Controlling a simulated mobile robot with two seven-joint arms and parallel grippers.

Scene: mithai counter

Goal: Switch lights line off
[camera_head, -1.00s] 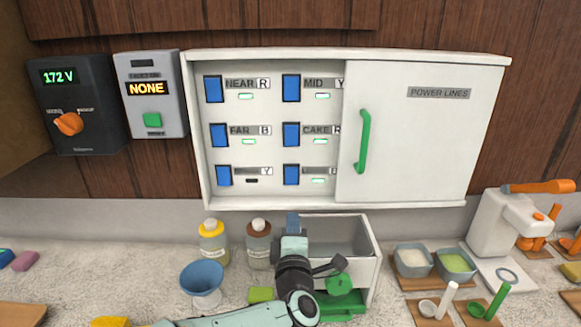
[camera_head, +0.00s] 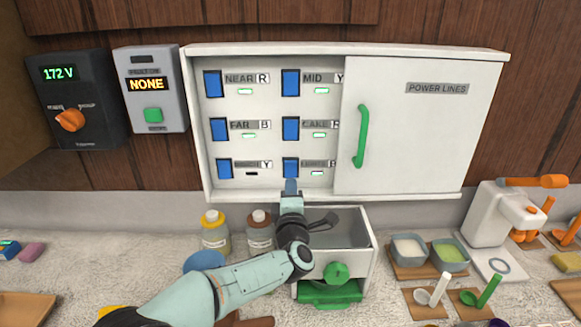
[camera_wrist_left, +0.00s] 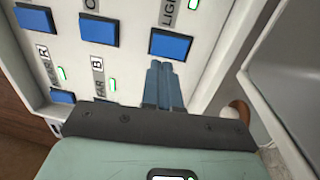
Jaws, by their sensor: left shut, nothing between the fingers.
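The lights switch (camera_head: 291,167) is the blue rocker at the lower right of the open part of the white power panel. Its label is partly readable, and the small lamp below the label (camera_head: 317,173) glows green. In the left wrist view the blue lights switch (camera_wrist_left: 171,45) lies just beyond the fingertips. My left gripper (camera_head: 291,185) is shut and empty, pointing up at the panel just below this switch. The left wrist view shows its closed fingers (camera_wrist_left: 161,72) close to the switch edge; I cannot tell whether they touch. My right gripper is not in view.
A sliding door (camera_head: 430,130) with a green handle (camera_head: 361,136) covers the panel's right side. Other blue switches, such as the cake one (camera_head: 290,129), sit close by. Below are an open drawer box (camera_head: 362,250) and two bottles (camera_head: 215,235). A fault box (camera_head: 153,90) reads NONE.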

